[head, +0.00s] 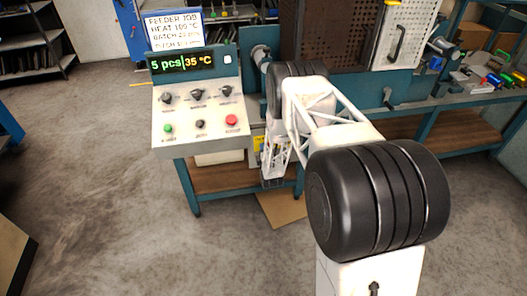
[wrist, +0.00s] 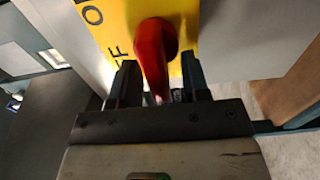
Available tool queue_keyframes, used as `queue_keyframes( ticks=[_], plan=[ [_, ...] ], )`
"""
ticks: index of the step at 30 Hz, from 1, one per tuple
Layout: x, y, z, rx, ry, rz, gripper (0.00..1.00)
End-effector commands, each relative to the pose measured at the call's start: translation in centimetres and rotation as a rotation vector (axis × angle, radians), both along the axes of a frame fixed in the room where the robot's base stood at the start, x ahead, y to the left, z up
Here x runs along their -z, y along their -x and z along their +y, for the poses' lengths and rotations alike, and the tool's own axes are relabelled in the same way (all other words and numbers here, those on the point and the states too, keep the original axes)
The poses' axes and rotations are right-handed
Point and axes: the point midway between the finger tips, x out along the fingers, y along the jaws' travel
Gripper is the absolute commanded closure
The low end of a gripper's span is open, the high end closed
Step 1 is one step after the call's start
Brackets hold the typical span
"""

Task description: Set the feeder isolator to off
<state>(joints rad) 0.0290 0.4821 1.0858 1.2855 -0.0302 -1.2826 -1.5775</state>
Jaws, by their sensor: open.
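The feeder isolator has a yellow plate (wrist: 118,22) with black lettering and a red handle (wrist: 152,55); it fills the upper middle of the wrist view. In the head view a sliver of the yellow plate (head: 257,146) shows on the side of the control console, mostly behind my arm. My gripper (wrist: 158,80) is open, with one dark finger on each side of the red handle. I cannot tell whether either finger touches the handle. The lettering is only partly in view. My gripper also shows in the head view (head: 273,178), low beside the console.
The console (head: 185,135) has knobs, a green button, a red button and a display (head: 181,62) reading 5 pcs and 35 °C. A machine with a perforated guard (head: 408,35) stands behind my arm. The floor (head: 90,180) to the left is clear.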

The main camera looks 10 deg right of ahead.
Motion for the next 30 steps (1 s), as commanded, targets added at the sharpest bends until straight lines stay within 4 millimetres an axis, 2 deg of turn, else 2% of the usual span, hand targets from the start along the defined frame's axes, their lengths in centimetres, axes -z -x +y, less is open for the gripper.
queue_keyframes(
  ticks=[8, 22, 30],
  plan=[
    [0.0, 1.1, 0.0, 0.000, 0.000, 0.000, 0.57],
    [0.0, 6.5, 0.0, 0.000, 0.000, 0.000, 0.57],
    [0.0, 7.8, 0.0, 0.000, 0.000, 0.000, 0.57]
  ],
)
